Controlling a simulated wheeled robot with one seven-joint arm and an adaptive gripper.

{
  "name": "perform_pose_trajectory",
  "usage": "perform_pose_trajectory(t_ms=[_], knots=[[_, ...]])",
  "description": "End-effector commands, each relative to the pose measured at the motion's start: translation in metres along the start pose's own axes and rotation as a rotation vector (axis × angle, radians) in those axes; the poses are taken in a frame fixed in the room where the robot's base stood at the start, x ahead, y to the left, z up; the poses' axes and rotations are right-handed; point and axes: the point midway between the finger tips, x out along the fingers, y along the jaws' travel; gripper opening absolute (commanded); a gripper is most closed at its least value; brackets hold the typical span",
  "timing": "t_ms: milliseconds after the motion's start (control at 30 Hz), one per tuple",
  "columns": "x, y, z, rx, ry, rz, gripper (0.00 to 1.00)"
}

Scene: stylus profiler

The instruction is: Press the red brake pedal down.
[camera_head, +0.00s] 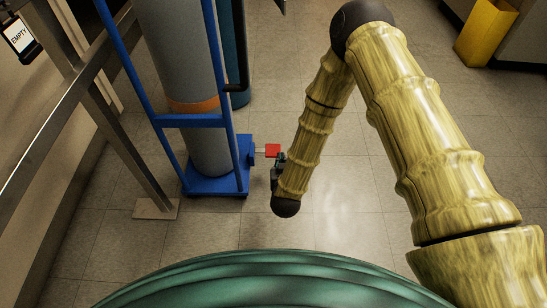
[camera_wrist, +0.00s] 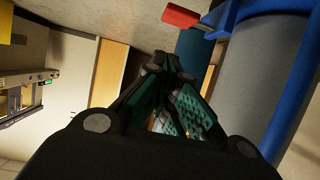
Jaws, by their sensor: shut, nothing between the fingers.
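The red brake pedal (camera_head: 272,150) sticks out to the right from the low blue base of a cylinder cart (camera_head: 215,184), on a short pale arm. In the wrist view the red pedal (camera_wrist: 181,16) is at the top, beyond the fingertips and apart from them, beside the blue frame. My gripper (camera_head: 281,160) is low over the floor, just right of the pedal and very close to it in the head view; whether they touch cannot be told there. In the wrist view my gripper (camera_wrist: 170,65) is shut with dark green-padded fingers and nothing between them.
A grey gas cylinder (camera_head: 183,75) with an orange band stands on the cart. A yellow bin (camera_head: 486,33) stands at upper right. The tiled floor right of the pedal is clear apart from my arm.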

Motion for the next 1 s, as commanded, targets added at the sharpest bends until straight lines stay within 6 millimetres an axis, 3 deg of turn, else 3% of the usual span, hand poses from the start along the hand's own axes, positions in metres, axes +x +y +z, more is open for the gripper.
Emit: perform_pose_trajectory(t_ms=[33,233,800,1000], knots=[[0.012,-0.006,0.011,0.002,0.031,0.005,0.00],[0.032,-0.021,0.008,0.008,0.120,0.028,0.00],[0.038,-0.025,0.003,0.011,0.152,0.037,0.00],[0.056,-0.024,0.003,0.012,0.153,0.038,0.00]])
